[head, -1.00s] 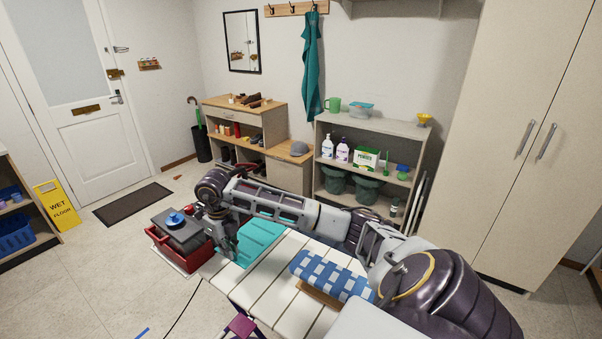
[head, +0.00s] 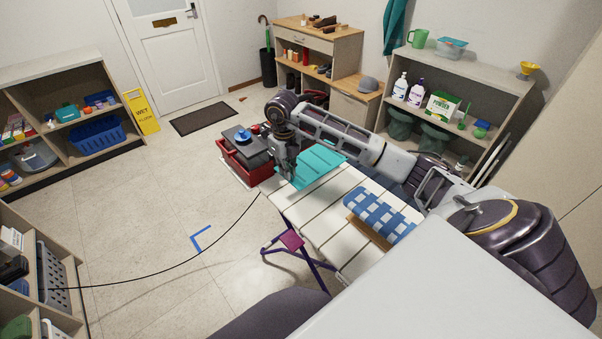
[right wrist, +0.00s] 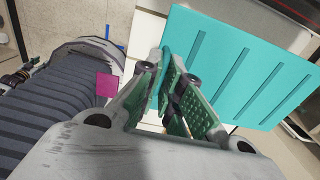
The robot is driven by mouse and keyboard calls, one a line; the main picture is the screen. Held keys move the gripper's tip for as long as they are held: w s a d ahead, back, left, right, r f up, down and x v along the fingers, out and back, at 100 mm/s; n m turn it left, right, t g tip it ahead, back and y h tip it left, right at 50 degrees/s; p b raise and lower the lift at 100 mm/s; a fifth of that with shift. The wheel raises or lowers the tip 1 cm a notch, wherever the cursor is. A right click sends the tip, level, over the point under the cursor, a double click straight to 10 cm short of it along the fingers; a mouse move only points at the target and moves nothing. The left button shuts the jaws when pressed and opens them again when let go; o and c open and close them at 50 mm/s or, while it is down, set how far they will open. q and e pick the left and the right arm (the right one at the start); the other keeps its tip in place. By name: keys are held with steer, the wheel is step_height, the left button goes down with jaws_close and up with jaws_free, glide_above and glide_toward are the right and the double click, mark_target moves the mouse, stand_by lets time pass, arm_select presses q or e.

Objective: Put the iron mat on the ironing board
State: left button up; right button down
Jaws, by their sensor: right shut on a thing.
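The iron mat is a flat teal sheet (head: 318,165) with grooves. It shows at the far end of the ironing board (head: 335,205), which has a white slatted top and purple legs. My right gripper (head: 288,172) is shut on the mat's edge. In the right wrist view the fingers (right wrist: 172,92) pinch the left edge of the mat (right wrist: 240,70), which spreads out to the right. I cannot tell whether the mat touches the board or is just above it. My left gripper is not in view.
A blue checked roll (head: 378,214) lies on a wooden piece on the board's near part. A red crate (head: 240,168) with a dark lidded box stands beyond the far end. Shelves (head: 455,88) stand behind the arm. A black cord crosses the open floor at left.

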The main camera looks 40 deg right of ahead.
step_height(320, 180, down, 4)
steer(key=shift+f, duration=0.95)
step_height(320, 180, down, 2)
steer(key=shift+f+p, duration=0.25)
steer(key=shift+p, duration=0.05)
steer(key=shift+f, duration=0.3)
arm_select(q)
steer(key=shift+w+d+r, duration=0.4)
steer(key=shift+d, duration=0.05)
